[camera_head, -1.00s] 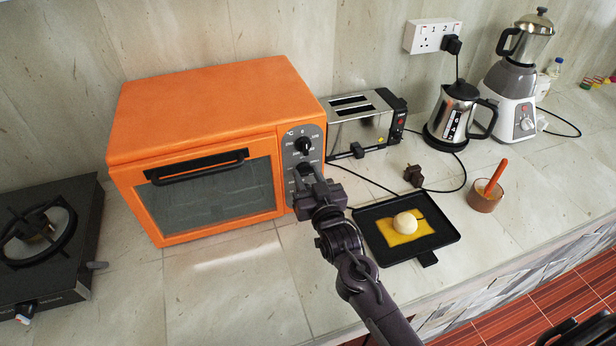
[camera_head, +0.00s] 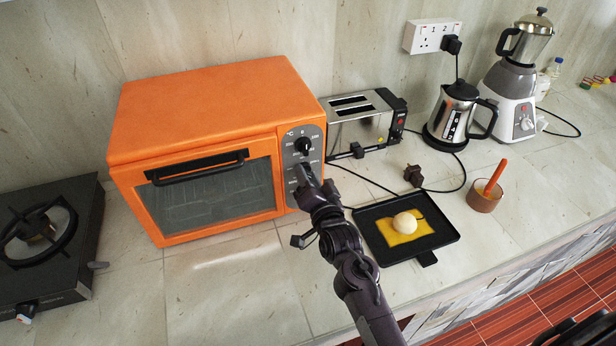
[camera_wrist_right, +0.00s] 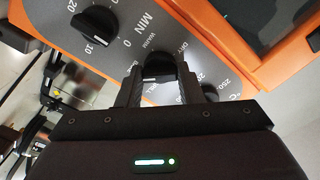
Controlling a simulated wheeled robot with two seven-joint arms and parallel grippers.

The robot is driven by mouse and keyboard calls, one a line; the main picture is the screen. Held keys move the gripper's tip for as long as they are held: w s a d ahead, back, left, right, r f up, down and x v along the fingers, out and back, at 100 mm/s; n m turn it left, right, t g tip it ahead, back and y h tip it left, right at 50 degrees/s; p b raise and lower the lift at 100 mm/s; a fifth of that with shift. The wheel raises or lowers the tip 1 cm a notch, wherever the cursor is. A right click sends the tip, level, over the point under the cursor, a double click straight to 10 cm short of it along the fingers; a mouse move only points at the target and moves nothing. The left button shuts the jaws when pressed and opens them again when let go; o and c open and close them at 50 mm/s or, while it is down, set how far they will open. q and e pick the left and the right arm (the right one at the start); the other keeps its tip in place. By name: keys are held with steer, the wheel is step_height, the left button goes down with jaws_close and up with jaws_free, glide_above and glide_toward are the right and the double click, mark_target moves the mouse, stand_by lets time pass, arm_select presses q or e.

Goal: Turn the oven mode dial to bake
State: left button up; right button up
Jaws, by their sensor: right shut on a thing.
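The orange oven (camera_head: 205,105) stands on the counter with its door shut and a grey control panel on its right side. The mode dial (camera_wrist_right: 160,66) is a black knob in the middle of the panel, with labels such as "WARM" and "DRY" around it. My right gripper (camera_head: 305,176) is at the panel; in the wrist view its fingers (camera_wrist_right: 160,88) are shut on the mode dial, one on each side. The fingers and wrist hide part of the labels, so I cannot read the dial's setting. My left gripper is not in view.
The temperature dial (camera_head: 303,145) is just above my gripper, and the minute timer dial (camera_wrist_right: 95,20) is on the other side. A toaster (camera_head: 362,122) stands close to the oven's right. A black tray (camera_head: 437,245) lies near my right arm.

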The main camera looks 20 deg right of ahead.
steer(key=shift+f+m, duration=0.15)
steer(key=shift+m, duration=0.15)
steer(key=o, duration=1)
steer(key=s+b, duration=0.2)
steer(key=s, duration=0.6)
steer(key=shift+d, duration=0.15)
